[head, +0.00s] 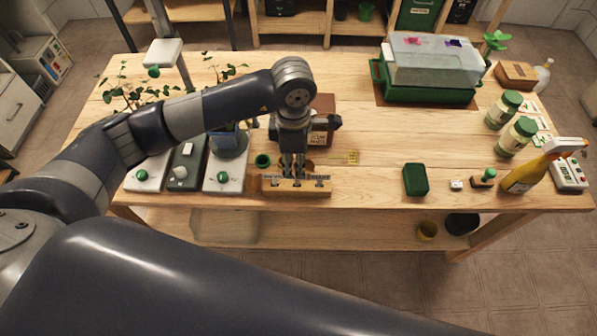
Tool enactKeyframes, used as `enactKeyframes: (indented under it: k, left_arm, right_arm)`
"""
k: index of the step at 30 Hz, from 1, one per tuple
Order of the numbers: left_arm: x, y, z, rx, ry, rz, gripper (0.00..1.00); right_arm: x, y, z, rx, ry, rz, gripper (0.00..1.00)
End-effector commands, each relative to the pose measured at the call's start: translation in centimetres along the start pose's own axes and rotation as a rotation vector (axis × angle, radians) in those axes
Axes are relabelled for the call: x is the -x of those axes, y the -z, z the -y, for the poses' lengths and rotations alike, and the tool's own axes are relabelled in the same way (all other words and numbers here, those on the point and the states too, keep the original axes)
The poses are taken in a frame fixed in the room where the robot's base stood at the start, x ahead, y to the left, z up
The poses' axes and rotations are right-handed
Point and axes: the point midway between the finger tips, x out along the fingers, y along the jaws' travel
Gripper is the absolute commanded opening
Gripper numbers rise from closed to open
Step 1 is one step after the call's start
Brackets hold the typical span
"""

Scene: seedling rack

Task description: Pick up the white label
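My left gripper (294,172) points down over a small wooden holder (296,191) at the table's front edge. The holder has several dark marks on its front face. The fingertips are at or just behind the holder's top and look close together. I cannot tell whether they are shut or grip anything. I cannot clearly make out a white label at the holder; the fingers may hide it. My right gripper is not in view.
Left of the holder stand white and grey units with green knobs (224,176) and potted plants. A brown box (321,122) is behind the gripper. A green block (416,180), a spray bottle (530,174) and jars stand right. The table's middle right is mostly clear.

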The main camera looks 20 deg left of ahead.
Motion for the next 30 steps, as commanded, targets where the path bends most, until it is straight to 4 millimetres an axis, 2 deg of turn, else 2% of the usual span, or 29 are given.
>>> enactKeyframes:
  k: [3,6,10,14,18,26,30]
  left_arm:
    - [-1.3,-0.1,0.0,0.001,0.002,0.001,0.26]
    - [-2.0,-0.1,0.0,0.001,0.001,0.002,0.26]
    - [-3.1,-0.3,0.1,0.001,0.004,0.001,0.26]
    - [-5.0,-0.6,0.1,0.002,0.005,0.002,0.26]
    - [-6.8,-0.6,0.0,0.002,0.002,0.003,0.26]
    - [-7.2,-0.7,-0.1,0.001,0.000,0.004,0.26]
    - [-7.2,-0.6,-0.1,0.001,0.000,0.004,0.09]
  right_arm:
    - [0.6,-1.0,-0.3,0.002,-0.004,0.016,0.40]
    - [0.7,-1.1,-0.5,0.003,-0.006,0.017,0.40]
    - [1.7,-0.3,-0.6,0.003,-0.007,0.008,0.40]
    - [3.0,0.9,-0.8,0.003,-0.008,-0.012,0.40]
    - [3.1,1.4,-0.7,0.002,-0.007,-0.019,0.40]
    - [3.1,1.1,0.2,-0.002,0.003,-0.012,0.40]
    - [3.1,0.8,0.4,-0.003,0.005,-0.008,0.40]
